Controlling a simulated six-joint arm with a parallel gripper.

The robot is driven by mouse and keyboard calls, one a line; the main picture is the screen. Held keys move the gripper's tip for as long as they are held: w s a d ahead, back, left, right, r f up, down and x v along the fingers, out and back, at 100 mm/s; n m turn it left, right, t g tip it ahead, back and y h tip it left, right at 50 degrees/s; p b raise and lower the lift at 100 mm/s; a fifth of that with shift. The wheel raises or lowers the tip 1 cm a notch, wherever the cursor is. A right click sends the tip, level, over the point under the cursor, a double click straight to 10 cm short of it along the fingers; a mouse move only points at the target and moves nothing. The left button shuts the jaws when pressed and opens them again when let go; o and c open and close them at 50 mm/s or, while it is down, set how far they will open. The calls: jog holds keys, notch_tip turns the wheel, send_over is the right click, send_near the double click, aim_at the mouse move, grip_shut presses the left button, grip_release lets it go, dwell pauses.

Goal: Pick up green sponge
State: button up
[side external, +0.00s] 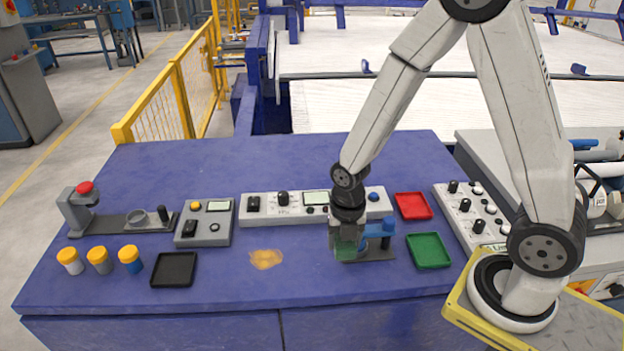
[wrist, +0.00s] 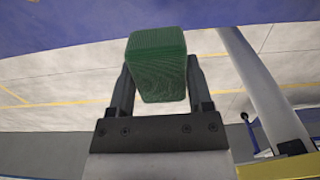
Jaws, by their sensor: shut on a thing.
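The green sponge (wrist: 157,62) is a ridged block between the two fingers of my gripper (wrist: 158,85) in the wrist view. My gripper is shut on it. In the side view the sponge (side external: 346,247) is a dark green patch at the end of my gripper (side external: 345,238), in front of a blue-topped fixture (side external: 380,237) on a dark base. I cannot tell from these frames whether the sponge touches the fixture's base or hangs just above it.
On the blue table (side external: 280,285) stand a red tray (side external: 413,206), a green tray (side external: 429,251), a black tray (side external: 174,270) and several yellow-capped jars (side external: 100,260). Control boxes (side external: 290,207) line the back. A yellow stain (side external: 265,259) lies on the clear middle front.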

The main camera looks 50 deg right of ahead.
jog(key=shift+s+r, duration=0.3)
jog(key=shift+s, duration=0.35)
jog(key=shift+s+r, duration=0.3)
jog(key=shift+s, duration=0.4)
jog(key=shift+s+r, duration=0.3)
jog(key=shift+s, duration=0.35)
jog(key=o, duration=0.6)
jog(key=c, duration=0.5)
jog(key=shift+w+a+f, duration=0.85)
jog(key=shift+w+a, duration=0.9)
jog(key=shift+w, duration=2.5)
jog(key=shift+w+a+f, duration=0.85)
jog(key=shift+w+a, duration=0.9)
jog(key=shift+w, duration=2.55)
jog(key=shift+w+a+f, duration=0.85)
jog(key=shift+w+a, duration=0.9)
jog(key=shift+w, duration=2.5)
